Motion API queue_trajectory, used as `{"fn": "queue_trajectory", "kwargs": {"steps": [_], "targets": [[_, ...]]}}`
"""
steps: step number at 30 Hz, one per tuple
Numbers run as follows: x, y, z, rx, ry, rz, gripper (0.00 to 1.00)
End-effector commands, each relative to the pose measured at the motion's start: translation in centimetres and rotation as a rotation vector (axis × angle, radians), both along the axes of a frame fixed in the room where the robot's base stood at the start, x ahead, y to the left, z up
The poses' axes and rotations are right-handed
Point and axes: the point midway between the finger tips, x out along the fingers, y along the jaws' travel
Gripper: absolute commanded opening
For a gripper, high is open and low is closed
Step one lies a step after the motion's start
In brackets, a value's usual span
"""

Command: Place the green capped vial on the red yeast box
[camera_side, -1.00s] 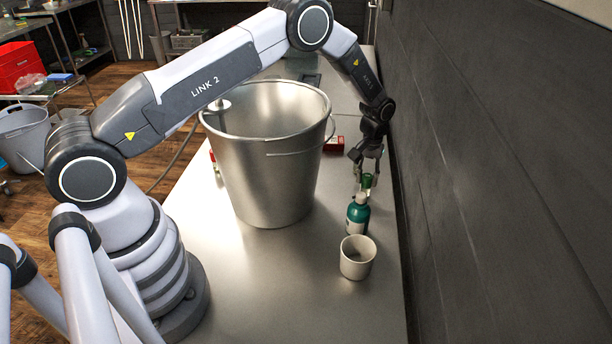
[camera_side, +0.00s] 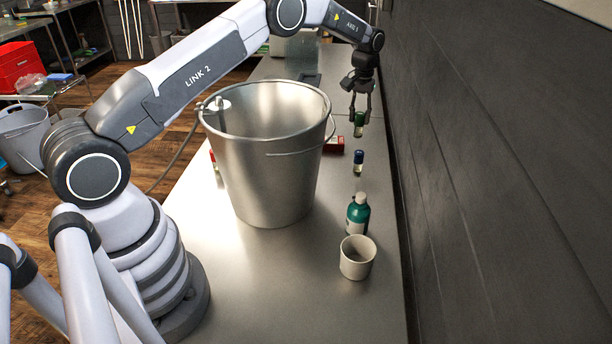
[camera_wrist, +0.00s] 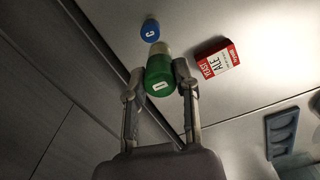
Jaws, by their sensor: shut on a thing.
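My gripper (camera_side: 360,118) is shut on the green capped vial (camera_side: 359,123) and holds it upright in the air above the table, near the wall. In the wrist view the green cap (camera_wrist: 160,80) sits between the two fingers of my gripper (camera_wrist: 160,88). The red yeast box (camera_side: 335,144) lies on the table beside the steel bucket, which hides part of it in the side view. In the wrist view the red and white box (camera_wrist: 216,62) is to the right of the vial, apart from it.
A blue capped vial (camera_side: 358,162) stands on the table, also in the wrist view (camera_wrist: 150,30). A teal bottle (camera_side: 357,214) and a beige cup (camera_side: 357,257) stand nearer the camera. The large steel bucket (camera_side: 266,170) fills the middle. The dark wall (camera_side: 490,170) borders the right.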

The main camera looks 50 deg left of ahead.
Motion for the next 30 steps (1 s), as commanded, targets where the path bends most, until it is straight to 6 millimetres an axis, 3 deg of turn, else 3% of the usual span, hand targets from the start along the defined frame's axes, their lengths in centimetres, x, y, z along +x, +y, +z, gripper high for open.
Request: {"fn": "queue_trajectory", "kwargs": {"steps": [1,6,12,16,24,30], "targets": [[0.7,2.5,0.1,0.001,-0.003,0.012,0.00],[1.3,9.0,1.0,0.000,-0.002,0.023,0.00],[0.8,13.6,1.7,0.000,-0.001,0.029,0.00],[0.5,14.6,1.3,-0.001,0.001,0.028,0.00],[0.4,14.8,-3.4,-0.001,0.002,0.028,0.00],[0.4,14.7,-5.1,0.000,0.000,0.028,0.00]]}}
